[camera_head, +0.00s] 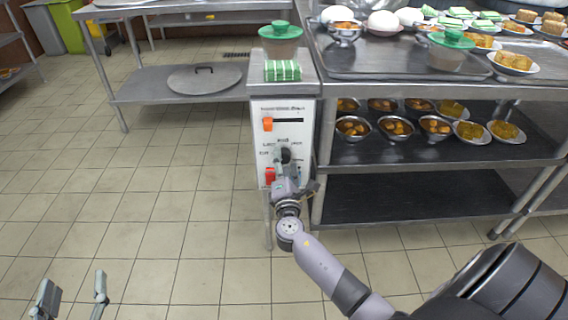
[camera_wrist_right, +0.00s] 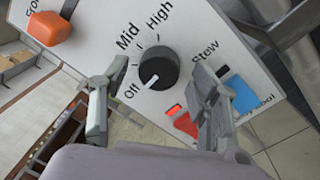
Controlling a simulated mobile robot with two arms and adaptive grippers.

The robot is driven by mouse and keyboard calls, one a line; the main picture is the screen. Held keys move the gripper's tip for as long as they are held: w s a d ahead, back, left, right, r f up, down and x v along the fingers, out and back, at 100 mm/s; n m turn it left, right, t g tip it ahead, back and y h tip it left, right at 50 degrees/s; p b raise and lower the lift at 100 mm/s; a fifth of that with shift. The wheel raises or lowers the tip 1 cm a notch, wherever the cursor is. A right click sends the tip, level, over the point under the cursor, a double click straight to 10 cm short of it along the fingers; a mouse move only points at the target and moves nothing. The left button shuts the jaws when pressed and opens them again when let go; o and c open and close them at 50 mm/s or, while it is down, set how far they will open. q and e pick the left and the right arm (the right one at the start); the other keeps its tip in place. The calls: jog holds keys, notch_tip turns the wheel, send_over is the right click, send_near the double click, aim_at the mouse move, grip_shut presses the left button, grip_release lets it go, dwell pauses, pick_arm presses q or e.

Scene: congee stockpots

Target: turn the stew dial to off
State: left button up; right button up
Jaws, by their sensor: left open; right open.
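The stew dial (camera_wrist_right: 158,68) is a round black knob on a white control panel (camera_head: 257,140). Labels Off, Mid and High surround it, and Stew is printed beside it. Its white pointer line points to the Off side. In the head view the dial (camera_head: 286,155) is partly covered by my right gripper (camera_head: 282,168). In the right wrist view my right gripper (camera_wrist_right: 153,95) is open, with one finger on each side of the dial and visible space between; contact cannot be told. My left gripper (camera_head: 72,288) is open and empty over the floor at lower left.
The panel also carries an orange slider (camera_wrist_right: 50,28), a red switch (camera_wrist_right: 182,121) and a blue button (camera_wrist_right: 240,93). A green-lidded pot (camera_head: 280,48) stands on top of it. The left floor is open.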

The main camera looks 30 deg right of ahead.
jog(key=v, duration=1.1)
jog(key=shift+s+a+f, duration=0.15)
jog(key=shift+s+a, duration=0.1)
jog(key=shift+s, duration=0.05)
